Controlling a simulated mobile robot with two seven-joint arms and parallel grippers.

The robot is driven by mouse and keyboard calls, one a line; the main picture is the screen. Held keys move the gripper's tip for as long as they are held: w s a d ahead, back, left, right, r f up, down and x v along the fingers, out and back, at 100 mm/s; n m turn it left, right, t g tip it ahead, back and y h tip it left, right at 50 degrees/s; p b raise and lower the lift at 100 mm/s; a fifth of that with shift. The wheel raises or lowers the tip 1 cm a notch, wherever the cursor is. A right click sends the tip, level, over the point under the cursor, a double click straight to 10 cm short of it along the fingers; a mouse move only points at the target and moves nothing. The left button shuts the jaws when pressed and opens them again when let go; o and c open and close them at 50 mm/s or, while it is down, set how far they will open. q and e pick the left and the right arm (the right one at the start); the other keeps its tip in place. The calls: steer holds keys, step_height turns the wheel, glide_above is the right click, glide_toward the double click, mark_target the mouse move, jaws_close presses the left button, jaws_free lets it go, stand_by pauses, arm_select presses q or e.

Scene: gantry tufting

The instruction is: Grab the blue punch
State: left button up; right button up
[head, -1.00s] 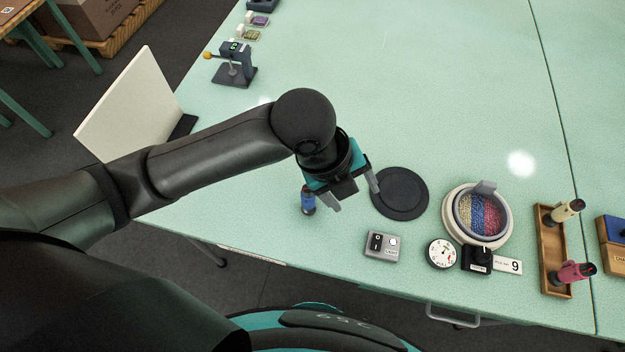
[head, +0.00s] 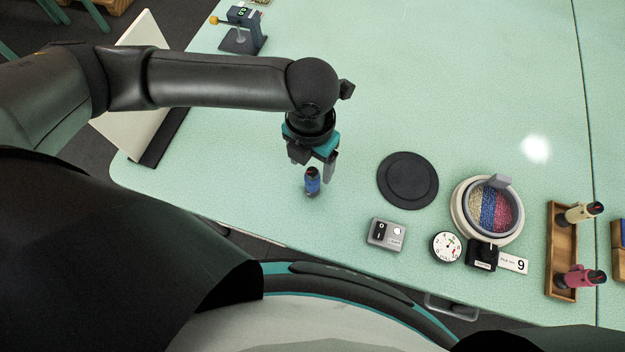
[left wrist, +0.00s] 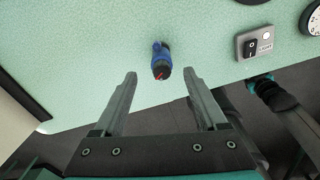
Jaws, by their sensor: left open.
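The blue punch (head: 312,183) stands upright on the green table near its front edge. It has a blue body and a dark top. In the left wrist view the punch (left wrist: 161,62) shows beyond the fingertips, roughly in line with the gap between them. My left gripper (head: 313,172) is open and empty, just behind and above the punch in the head view. Its two spread fingers (left wrist: 160,78) show in the left wrist view, apart from the punch.
Right of the punch are a grey switch box (head: 386,235), a black round disc (head: 407,180), a dial (head: 446,247) and a round hoop with coloured tufts (head: 487,210). A wooden tray (head: 562,240) holds a cream and a pink punch. A white panel (head: 135,120) stands at left.

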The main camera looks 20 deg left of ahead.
mark_target(313, 179)
arm_select(q)
steer(key=shift+d+f+b, duration=0.15)
steer(key=shift+f+b, duration=0.45)
steer(key=shift+f, duration=2.85)
steer(key=shift+c, duration=0.3)
jaws_close()
steer(key=shift+w, duration=0.1)
